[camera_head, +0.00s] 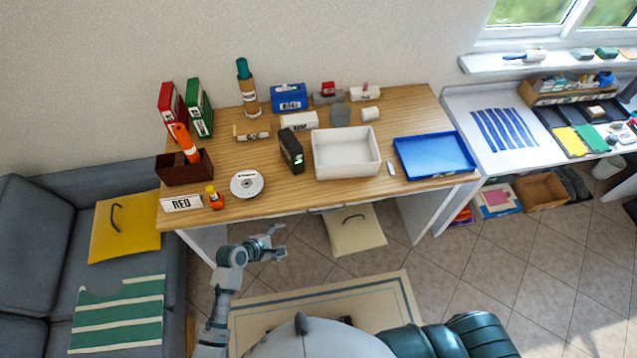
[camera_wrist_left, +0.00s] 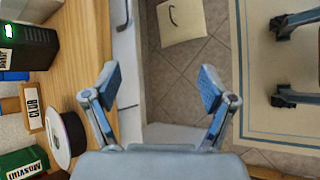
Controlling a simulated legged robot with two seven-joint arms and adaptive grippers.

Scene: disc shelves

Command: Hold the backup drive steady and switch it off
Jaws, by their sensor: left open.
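The backup drive appears to be the black upright box (camera_head: 291,151) standing on the wooden desk, left of the white bin. It also shows at the upper left of the left wrist view (camera_wrist_left: 30,50), with a lit green light and a white label I cannot fully read. Its switch cannot be made out. My left gripper (camera_head: 277,241) is open and empty, in front of the desk's front edge and well apart from the drive. Its two spread fingers (camera_wrist_left: 158,88) show in the left wrist view with nothing between them. My right gripper is out of view.
On the desk (camera_head: 290,199), a white disc (camera_head: 246,184), a small orange bottle (camera_head: 214,197) and a RED sign (camera_head: 182,203) lie left of the drive. A white bin (camera_head: 346,172) stands close right, then a blue tray (camera_head: 434,174). The desk before the drive is clear.

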